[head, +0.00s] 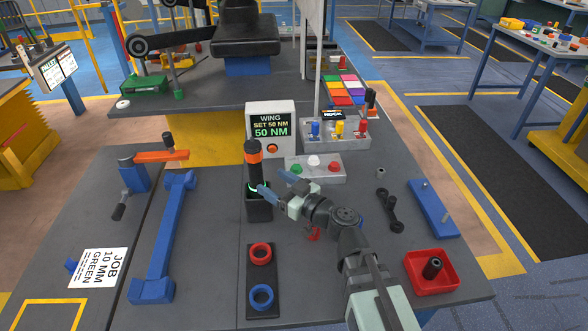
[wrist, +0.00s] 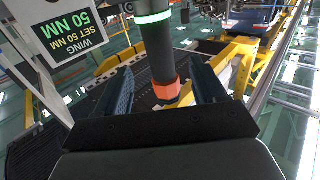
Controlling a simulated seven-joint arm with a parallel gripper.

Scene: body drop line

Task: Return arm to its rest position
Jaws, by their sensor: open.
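My gripper (head: 272,183) is open, its two blue fingers pointing left toward a black driver-like tool (head: 256,172). The tool stands upright in a black holder (head: 259,208), with an orange band near its top and a green glowing ring low down. In the head view, the near fingertip overlaps the tool's lower part. In the wrist view, the tool (wrist: 154,45) shows upside down, between and beyond the open fingers (wrist: 164,74). The fingers are not closed on it. My arm reaches in from the bottom right.
A WING SET 50 NM display box (head: 271,128) stands behind the tool. A grey box with coloured buttons (head: 315,169) lies just behind my gripper.

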